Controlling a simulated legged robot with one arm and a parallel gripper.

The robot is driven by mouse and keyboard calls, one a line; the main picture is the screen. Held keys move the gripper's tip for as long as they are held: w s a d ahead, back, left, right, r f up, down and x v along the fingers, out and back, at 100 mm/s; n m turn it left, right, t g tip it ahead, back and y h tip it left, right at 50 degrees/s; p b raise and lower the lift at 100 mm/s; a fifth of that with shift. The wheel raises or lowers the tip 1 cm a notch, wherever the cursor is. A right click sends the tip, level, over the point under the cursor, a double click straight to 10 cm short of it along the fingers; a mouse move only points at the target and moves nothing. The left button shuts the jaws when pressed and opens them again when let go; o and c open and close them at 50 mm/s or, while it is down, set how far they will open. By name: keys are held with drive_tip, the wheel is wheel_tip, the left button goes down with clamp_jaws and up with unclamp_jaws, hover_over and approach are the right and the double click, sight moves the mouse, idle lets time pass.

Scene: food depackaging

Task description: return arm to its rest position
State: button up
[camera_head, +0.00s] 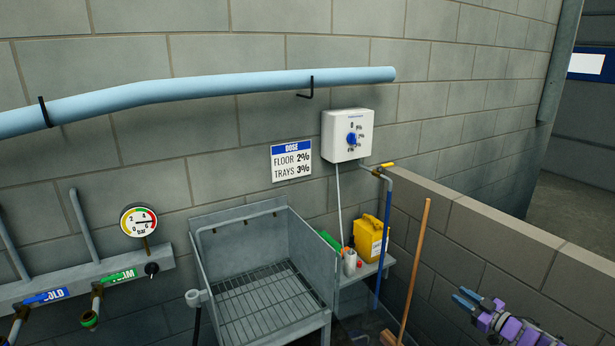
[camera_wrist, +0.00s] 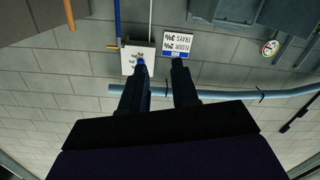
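My gripper (camera_head: 460,296) is at the lower right of the head view, on the end of my purple and grey arm. It points left, in front of the low block wall. Its two dark fingers stand apart in the wrist view (camera_wrist: 160,66), with nothing between them. They reach toward the block wall, which appears upside down there. The fingers look clear of everything around them.
A metal sink (camera_head: 250,285) stands against the wall, with a yellow canister (camera_head: 368,238) on a shelf beside it. A white dosing box (camera_head: 346,136) hangs above. A wooden handle (camera_head: 414,270) leans left of my gripper. The low wall (camera_head: 480,225) runs behind it.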

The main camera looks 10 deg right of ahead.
drive_tip(key=w+a+r+m+t+h, duration=0.1)
drive_tip(key=w+r+m+h, duration=0.2)
drive_tip(key=r, duration=0.4)
drive_tip(key=w+a+r+m+h, duration=0.1)
drive_tip(key=w+r+h, duration=0.3)
drive_tip(key=w+r, duration=0.3)
drive_tip(key=s+a+r+m+g+h, duration=0.4)
drive_tip(key=a+r, duration=0.4)
drive_tip(key=s+a+f+g+y, duration=0.1)
drive_tip(key=s+a+g, duration=0.4)
drive_tip(key=s+a, duration=0.6)
drive_tip(key=s+a+f+g+y+b, duration=0.1)
drive_tip(key=s+a+f+g, duration=0.2)
drive_tip(key=s+a, duration=0.7)
drive_tip(key=s+a+f+g+y, duration=0.1)
drive_tip(key=s+a+g, duration=0.5)
drive_tip(key=s, duration=2.7)
drive_tip(key=a+f, duration=0.1)
drive_tip(key=a, duration=0.4)
drive_tip(key=shift+s+a+f+g+y, duration=0.3)
drive_tip(key=shift+s, duration=0.1)
